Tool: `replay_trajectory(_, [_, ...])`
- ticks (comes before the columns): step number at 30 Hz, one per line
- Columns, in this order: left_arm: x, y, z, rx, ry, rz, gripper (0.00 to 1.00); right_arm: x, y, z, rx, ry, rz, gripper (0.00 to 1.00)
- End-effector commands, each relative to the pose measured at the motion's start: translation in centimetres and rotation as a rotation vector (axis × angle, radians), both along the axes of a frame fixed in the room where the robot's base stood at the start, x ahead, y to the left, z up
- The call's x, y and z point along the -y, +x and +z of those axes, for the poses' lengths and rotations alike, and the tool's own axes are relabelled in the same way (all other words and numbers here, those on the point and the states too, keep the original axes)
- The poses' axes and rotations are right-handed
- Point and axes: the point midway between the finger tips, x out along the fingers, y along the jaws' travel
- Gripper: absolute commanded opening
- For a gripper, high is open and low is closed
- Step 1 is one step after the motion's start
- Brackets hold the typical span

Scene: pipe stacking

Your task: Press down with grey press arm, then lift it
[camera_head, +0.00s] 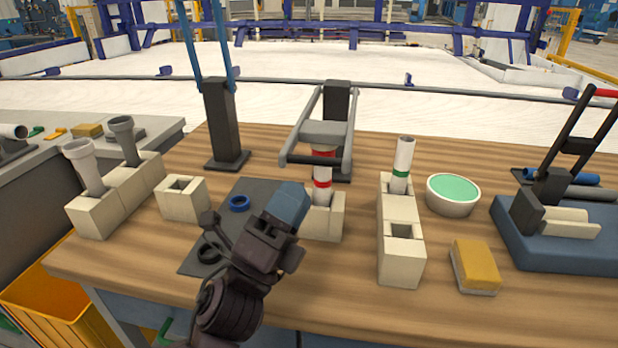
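The grey press arm (349,133) is a frame hinged on a dark post (338,97), lying roughly level toward me. Its grey cross block sits at the top of a white pipe with red bands (322,183); I cannot tell whether they touch. The pipe stands upright in a cream block (330,219). My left gripper (290,200) has a blue end and is in front of and to the left of that block, below the arm's front bar and apart from it. I cannot make out a gap between its fingers. My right gripper is not in view.
A second post (222,125) with a raised blue arm stands left. A green-banded pipe (402,162) stands in a cream block, near a green-topped bowl (453,193) and yellow sponge (475,265). Blue (238,203) and black rings lie on a dark mat. Grey pipes stand far left.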

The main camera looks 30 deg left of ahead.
Motion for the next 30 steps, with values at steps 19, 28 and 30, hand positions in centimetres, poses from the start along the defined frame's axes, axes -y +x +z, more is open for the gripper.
replay_trajectory(19, [-1.0,-4.2,-3.5,0.0,0.001,0.001,0.39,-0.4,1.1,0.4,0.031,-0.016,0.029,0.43])
replay_trajectory(28, [-1.0,-4.2,-3.5,0.0,0.001,0.001,0.39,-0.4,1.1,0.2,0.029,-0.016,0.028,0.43])
replay_trajectory(30, [-1.0,-4.2,-3.5,0.0,0.001,0.001,0.39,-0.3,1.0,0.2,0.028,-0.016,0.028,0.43])
